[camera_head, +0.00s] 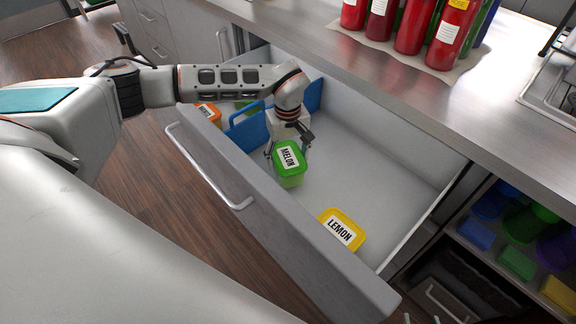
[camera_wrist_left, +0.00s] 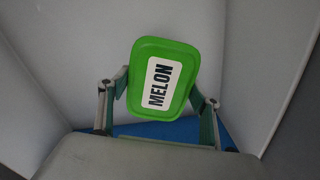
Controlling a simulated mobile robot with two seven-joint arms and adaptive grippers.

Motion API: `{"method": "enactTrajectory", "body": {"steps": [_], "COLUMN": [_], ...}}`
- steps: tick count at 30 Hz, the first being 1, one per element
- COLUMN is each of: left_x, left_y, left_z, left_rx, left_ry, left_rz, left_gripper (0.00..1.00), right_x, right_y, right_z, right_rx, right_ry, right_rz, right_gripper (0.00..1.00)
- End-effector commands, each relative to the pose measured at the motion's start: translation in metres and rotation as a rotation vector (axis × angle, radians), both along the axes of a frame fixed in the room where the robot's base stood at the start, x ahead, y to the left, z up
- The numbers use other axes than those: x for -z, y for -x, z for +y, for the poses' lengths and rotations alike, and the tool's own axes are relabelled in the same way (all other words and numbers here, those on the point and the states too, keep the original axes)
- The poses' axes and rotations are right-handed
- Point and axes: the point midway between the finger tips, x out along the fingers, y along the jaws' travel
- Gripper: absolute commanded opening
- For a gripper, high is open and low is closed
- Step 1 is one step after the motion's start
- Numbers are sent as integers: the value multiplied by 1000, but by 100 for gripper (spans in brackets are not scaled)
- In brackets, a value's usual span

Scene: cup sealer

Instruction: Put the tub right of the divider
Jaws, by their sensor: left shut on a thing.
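A green tub labelled MELON (camera_head: 289,164) is in the open drawer, on the right side of the blue divider (camera_head: 249,132). My left gripper (camera_head: 288,147) reaches down into the drawer and is shut on this tub. In the left wrist view the green lid (camera_wrist_left: 163,79) sits between the two fingers of the gripper (camera_wrist_left: 160,92), with a strip of blue (camera_wrist_left: 150,130) behind them. I cannot tell whether the tub touches the drawer floor. My right gripper is not in view.
A yellow tub labelled LEMON (camera_head: 341,230) sits at the drawer's right end. An orange tub (camera_head: 209,113) and another green item (camera_head: 243,105) are left of the divider. The drawer floor (camera_head: 365,170) between the melon and lemon tubs is clear. Red bottles (camera_head: 415,28) stand on the counter above.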

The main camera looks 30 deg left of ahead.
Motion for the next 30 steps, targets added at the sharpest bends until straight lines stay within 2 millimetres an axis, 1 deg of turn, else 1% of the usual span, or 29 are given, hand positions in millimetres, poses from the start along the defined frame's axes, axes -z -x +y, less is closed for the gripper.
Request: {"method": "enactTrajectory", "body": {"steps": [3, 7, 9, 15, 19, 20, 21, 22, 30], "left_x": [18, 35, 38, 36, 39, 40, 40, 40, 40], "left_y": [1, 1, 0, 0, 0, 1, 1, 1, 1], "left_z": [-1, 0, 0, 0, 0, 0, 0, 0, 0], "left_rx": [0, 0, 0, 0, 0, 0, 0, 0, 0], "left_ry": [1, 1, 0, 1, 0, -1, -1, -1, -1], "left_rz": [3, 3, 1, -1, 0, 2, 2, 2, 2], "left_gripper": [28, 28, 28, 28, 28, 68, 78, 80, 80], "right_x": [4, 7, 7, 4, 5, 5, 5, 5, 6], "right_y": [2, 3, 2, 1, 2, 2, 2, 2, 4], "right_z": [0, -1, -1, -1, -1, -1, -1, -1, -1], "right_rx": [-1, -1, -1, -1, 0, 0, 1, 1, 1], "right_ry": [2, 4, 5, 6, 5, 5, 5, 5, 5], "right_rz": [5, 7, 6, 2, 2, 2, 4, 4, 7], "right_gripper": [40, 40, 40, 40, 40, 40, 40, 40, 40]}}
